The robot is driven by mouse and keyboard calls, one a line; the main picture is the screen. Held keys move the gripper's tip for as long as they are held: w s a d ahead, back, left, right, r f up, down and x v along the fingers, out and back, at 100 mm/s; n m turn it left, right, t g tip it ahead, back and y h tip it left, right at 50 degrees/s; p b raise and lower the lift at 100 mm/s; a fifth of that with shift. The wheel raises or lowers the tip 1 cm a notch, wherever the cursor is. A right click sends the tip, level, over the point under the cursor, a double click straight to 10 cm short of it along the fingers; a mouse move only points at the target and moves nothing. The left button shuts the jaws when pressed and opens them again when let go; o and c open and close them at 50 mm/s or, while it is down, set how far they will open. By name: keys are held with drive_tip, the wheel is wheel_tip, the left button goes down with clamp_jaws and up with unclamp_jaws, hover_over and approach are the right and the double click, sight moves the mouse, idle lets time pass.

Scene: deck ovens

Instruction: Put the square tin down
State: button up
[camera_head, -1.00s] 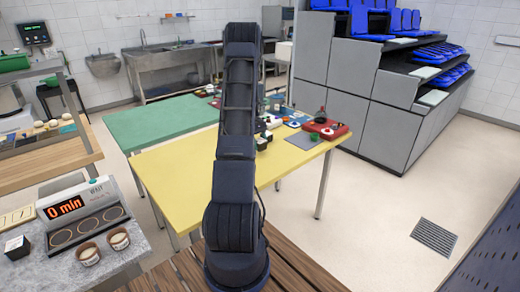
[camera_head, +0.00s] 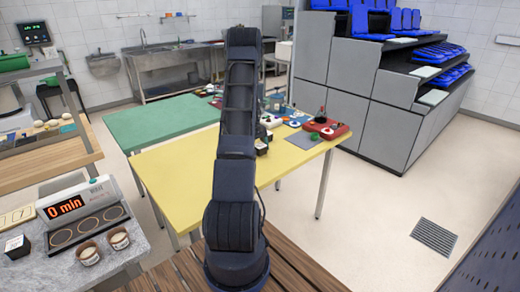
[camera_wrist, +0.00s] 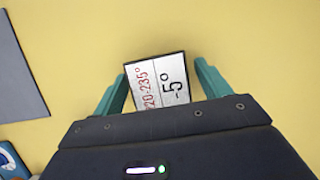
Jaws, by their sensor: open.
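The square tin (camera_wrist: 160,88) shows in the wrist view as a dark-edged square with a white top label, printed "220-235°" in red and "-5°" in black. It is over the yellow table (camera_wrist: 250,35), slightly turned. My gripper (camera_wrist: 162,71) is open, with one teal finger on each side of the tin. A gap shows at the right finger; the left finger is very close to the tin, and I cannot tell if it touches. In the head view my arm hides most of the gripper area over the yellow table (camera_head: 175,175).
A grey mat (camera_wrist: 18,70) lies left of the gripper in the wrist view. In the head view, a red tray (camera_head: 327,128) and several small items crowd the table's far right. A similar dark box (camera_head: 16,248) stands on the left counter. The table's left part is clear.

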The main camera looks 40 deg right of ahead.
drive_tip(key=v, duration=1.2)
drive_tip(key=s+a+r+t+h, duration=0.1)
drive_tip(key=s+a+r+t, duration=0.1)
drive_tip(key=a+r, duration=1.05)
drive_tip(key=s+a+r+t+h, duration=0.1)
drive_tip(key=s+a+r+t, duration=0.1)
drive_tip(key=a+r, duration=1.05)
drive_tip(key=s+a+r+t, duration=0.1)
drive_tip(key=s+a, duration=0.4)
drive_tip(key=a, duration=0.3)
drive_tip(key=s+a+r+t, duration=0.1)
drive_tip(key=s+a+t, duration=0.1)
drive_tip(key=s+a, duration=0.45)
drive_tip(key=s+a+f+t+y, duration=0.1)
drive_tip(key=s+a+t+y, duration=0.1)
drive_tip(key=s+a, duration=0.8)
drive_tip(key=shift+s+a+f, duration=0.15)
drive_tip(key=shift+s+a, duration=0.15)
drive_tip(key=shift+s, duration=0.6)
drive_tip(key=shift+o, duration=0.4)
